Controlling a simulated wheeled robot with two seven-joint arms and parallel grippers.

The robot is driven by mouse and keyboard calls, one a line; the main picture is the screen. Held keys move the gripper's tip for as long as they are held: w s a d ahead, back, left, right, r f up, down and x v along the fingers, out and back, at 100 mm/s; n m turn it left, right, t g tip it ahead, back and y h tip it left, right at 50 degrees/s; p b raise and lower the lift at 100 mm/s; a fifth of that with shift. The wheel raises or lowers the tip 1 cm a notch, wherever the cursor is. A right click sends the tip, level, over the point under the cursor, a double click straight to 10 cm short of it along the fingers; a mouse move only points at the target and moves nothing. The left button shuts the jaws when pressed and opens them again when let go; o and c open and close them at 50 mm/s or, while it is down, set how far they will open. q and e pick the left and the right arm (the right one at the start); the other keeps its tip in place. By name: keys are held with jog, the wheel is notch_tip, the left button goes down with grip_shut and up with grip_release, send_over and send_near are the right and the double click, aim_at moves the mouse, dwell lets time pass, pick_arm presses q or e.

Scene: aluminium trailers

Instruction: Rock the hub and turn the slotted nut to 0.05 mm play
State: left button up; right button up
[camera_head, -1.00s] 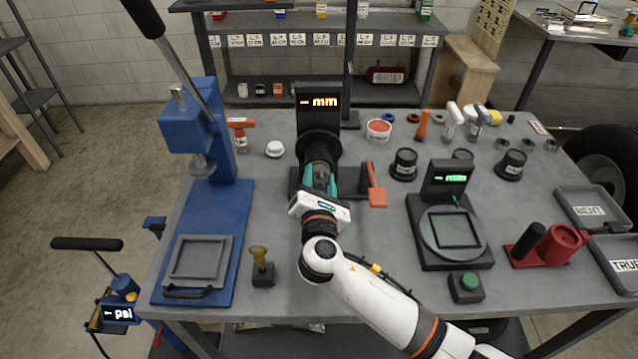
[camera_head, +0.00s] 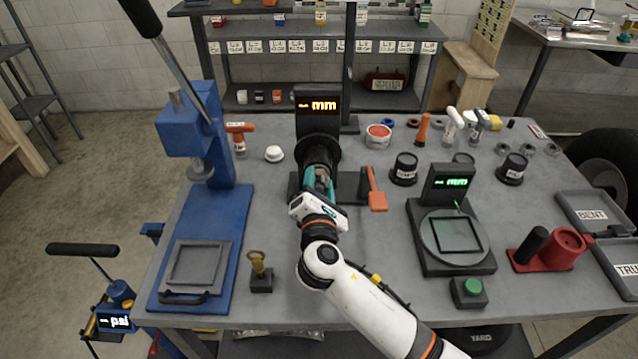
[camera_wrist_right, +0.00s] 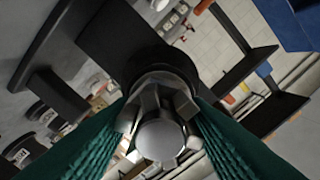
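The hub (camera_head: 318,150) is a dark round part on a stand at the table's back middle, under a black gauge display (camera_head: 317,103) with orange "mm" lettering; its figure is too small to read. My right gripper (camera_head: 319,182) reaches up to the hub from the front, teal fingers on either side of its metal end. In the right wrist view the slotted nut (camera_wrist_right: 163,125) is a shiny metal piece with notches around a rounded centre. The teal fingers flank it and seem to touch its sides. My left gripper is not in view.
A blue press (camera_head: 200,240) fills the left. A green-lit gauge (camera_head: 450,235), black cups (camera_head: 404,168) and a red holder (camera_head: 562,248) stand to the right.

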jog(key=o, duration=0.4)
jog(key=s+b, duration=0.1)
jog(key=s, duration=1.1)
jog(key=shift+b, duration=0.4)
